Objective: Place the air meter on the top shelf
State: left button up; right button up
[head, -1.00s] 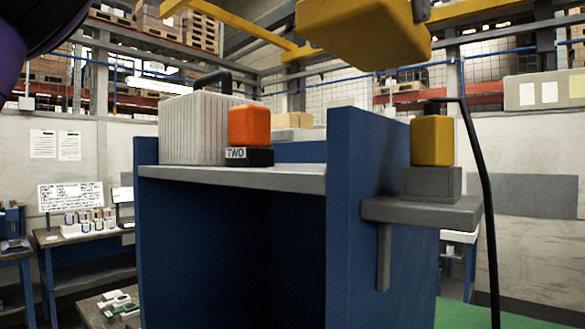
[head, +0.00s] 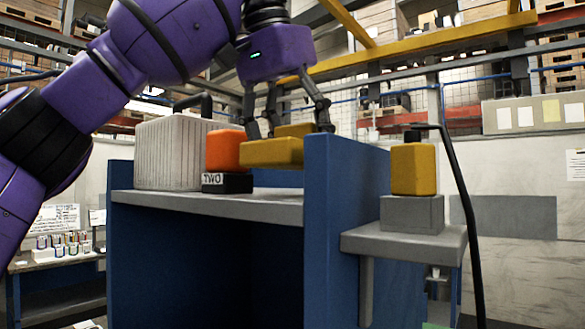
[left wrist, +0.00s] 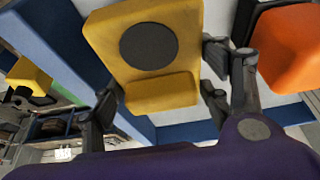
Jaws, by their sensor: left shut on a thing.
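The yellow air meter (head: 271,153) is held by my left gripper (head: 292,118) over the right part of the top shelf (head: 215,205), between the orange block and the blue side panel. In the left wrist view the meter (left wrist: 150,55) shows a dark round disc and a stepped edge, with gripper fingers (left wrist: 157,98) on both sides of it. The gripper is shut on it. The meter looks slightly above the shelf, but I cannot tell whether any part touches it. My right gripper is not in view.
An orange block (head: 225,150) on a black base marked TWO and a ribbed white box (head: 168,153) stand on the shelf to the left. The blue side panel (head: 345,220) rises close to the right. A yellow unit (head: 413,170) with a black cable sits on a side bracket.

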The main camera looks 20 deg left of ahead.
aim_at(293, 168)
pick_arm(q)
jog(key=shift+w+a+f, duration=0.1)
jog(key=shift+a+f, duration=0.05)
jog(key=shift+f, duration=0.05)
jog(key=f, duration=0.3)
jog(key=shift+w+a+f, duration=0.1)
jog(key=shift+w+f, duration=0.1)
jog(key=shift+w, duration=0.05)
jog(key=shift+s, duration=0.15)
jog(key=o, duration=1.5)
jog(key=shift+f, duration=0.15)
jog(key=v, duration=1.2)
